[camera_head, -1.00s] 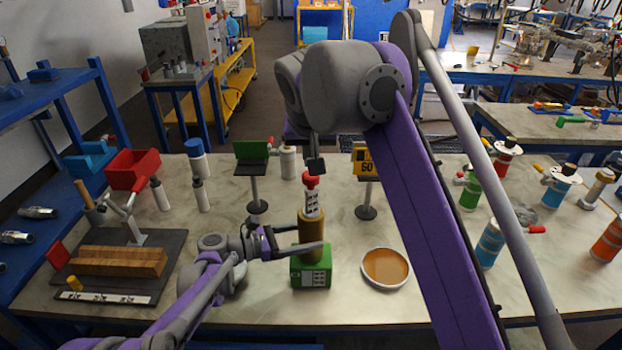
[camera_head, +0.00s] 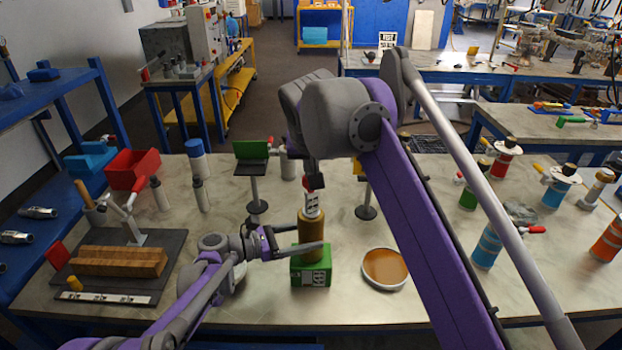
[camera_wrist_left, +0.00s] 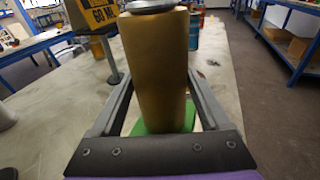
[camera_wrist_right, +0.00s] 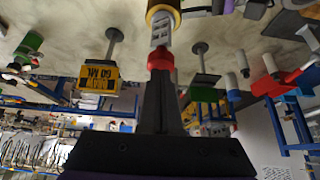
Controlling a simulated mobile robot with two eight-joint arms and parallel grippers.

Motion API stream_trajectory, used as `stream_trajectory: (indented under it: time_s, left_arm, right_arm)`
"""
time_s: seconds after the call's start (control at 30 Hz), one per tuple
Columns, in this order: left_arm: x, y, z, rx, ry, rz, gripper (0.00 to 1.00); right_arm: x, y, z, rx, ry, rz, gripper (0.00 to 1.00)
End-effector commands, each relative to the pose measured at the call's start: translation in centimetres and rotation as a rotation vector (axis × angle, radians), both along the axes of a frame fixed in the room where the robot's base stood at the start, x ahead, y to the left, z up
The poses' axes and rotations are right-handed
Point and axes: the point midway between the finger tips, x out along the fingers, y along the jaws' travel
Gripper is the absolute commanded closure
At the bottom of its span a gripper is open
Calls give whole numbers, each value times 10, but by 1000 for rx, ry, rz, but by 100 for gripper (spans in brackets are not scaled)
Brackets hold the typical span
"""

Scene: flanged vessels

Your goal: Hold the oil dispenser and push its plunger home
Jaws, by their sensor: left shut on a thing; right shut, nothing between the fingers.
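The oil dispenser (camera_head: 312,247) stands upright on a green block (camera_head: 310,278), with a brown-gold body, a pale marked plunger stem and a red knob on top. My left gripper (camera_head: 308,238) is shut around the body from the left; the left wrist view shows the brown body (camera_wrist_left: 158,70) between its two fingers. My right gripper (camera_head: 315,181) is shut and empty, pointing down over the plunger. In the right wrist view its tips meet the red knob (camera_wrist_right: 160,59), and the marked stem (camera_wrist_right: 161,32) still shows between knob and body.
A round dish of amber content (camera_head: 386,267) lies right of the dispenser. A green sign on a stand (camera_head: 251,150) is behind left; a yellow 60 ML sign (camera_wrist_right: 97,78) is behind right. A wooden block (camera_head: 118,262) lies on a dark board at left. Coloured flanged vessels (camera_head: 487,246) stand at right.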

Motion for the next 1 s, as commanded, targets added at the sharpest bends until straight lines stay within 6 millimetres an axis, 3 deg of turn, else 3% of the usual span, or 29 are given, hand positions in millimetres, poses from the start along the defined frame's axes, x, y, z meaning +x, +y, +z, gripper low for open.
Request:
stream_trajectory:
  time_s: [1.0]
  left_arm:
    - [0,0,0,-1,0,-2,66]
  right_arm:
    - [0,0,-42,1,1,-1,100]
